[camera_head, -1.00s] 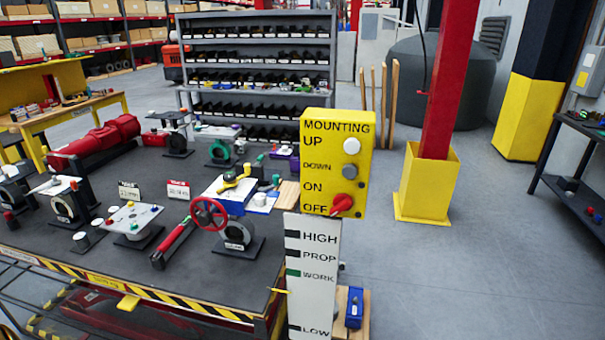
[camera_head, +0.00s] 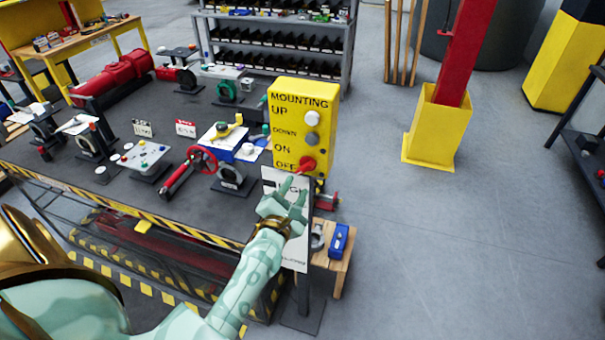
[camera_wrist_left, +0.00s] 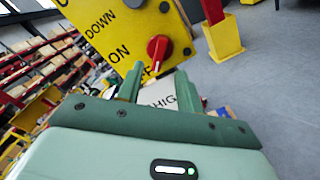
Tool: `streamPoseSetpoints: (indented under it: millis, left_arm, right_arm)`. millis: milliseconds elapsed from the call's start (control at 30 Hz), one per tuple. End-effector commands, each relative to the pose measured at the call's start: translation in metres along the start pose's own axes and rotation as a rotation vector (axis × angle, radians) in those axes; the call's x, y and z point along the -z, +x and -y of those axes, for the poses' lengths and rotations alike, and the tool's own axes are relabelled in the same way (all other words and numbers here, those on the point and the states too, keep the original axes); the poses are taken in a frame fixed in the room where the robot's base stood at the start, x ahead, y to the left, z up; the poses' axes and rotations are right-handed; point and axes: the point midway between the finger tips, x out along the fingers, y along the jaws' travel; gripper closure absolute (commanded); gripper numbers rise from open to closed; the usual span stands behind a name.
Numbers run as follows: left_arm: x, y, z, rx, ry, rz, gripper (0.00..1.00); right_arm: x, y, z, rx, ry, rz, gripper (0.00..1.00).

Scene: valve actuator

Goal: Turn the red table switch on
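The red switch (camera_head: 307,164) is a rotary knob low on the yellow control box (camera_head: 323,129), beside the ON and OFF labels. In the left wrist view the red knob (camera_wrist_left: 159,48) has its handle pointing down, toward the OFF side. My left gripper (camera_head: 296,188) is just below and in front of the knob. In the left wrist view its two green fingers (camera_wrist_left: 157,82) stand apart with nothing between them, on either side of the knob's lower end but seemingly short of it. My right gripper is not seen.
A white panel (camera_head: 293,250) stands below the box, partly behind my left arm. The workbench (camera_head: 110,195) with valves and a red handwheel (camera_head: 202,160) lies to the left. A yellow-based red post (camera_head: 430,137) stands to the right. The floor between is clear.

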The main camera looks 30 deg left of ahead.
Motion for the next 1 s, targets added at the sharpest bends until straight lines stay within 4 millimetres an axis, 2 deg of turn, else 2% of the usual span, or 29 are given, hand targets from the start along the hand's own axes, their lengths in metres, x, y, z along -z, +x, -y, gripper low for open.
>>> streamPoseSetpoints:
  millis: [100,300,433,667,700,800,833,1000]
  left_arm:
    - [0.0,0.028,0.001,-0.002,-0.001,0.001,0.64]
    - [0.001,0.056,0.001,0.0,0.0,0.0,0.64]
    - [0.0,0.063,0.001,0.001,0.001,0.0,0.64]
    - [0.0,0.063,0.001,0.002,0.001,-0.001,0.64]
    - [0.0,0.063,0.001,0.002,0.001,-0.001,0.66]
    - [0.0,0.063,0.001,0.002,0.002,-0.001,0.94]
    - [0.0,0.063,0.001,0.002,0.002,-0.001,1.0]
    - [0.0,0.063,0.001,0.002,0.003,-0.001,1.0]
  right_arm:
    - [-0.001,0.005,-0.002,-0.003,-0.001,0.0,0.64]
    - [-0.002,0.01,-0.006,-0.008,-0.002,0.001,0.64]
    - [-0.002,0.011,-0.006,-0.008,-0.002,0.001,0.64]
    - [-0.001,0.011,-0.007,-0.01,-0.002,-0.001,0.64]
    - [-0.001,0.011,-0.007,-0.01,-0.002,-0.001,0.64]
    - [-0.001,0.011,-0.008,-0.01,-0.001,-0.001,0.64]
    - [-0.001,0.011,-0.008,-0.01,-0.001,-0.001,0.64]
    - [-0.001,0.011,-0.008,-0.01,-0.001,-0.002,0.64]
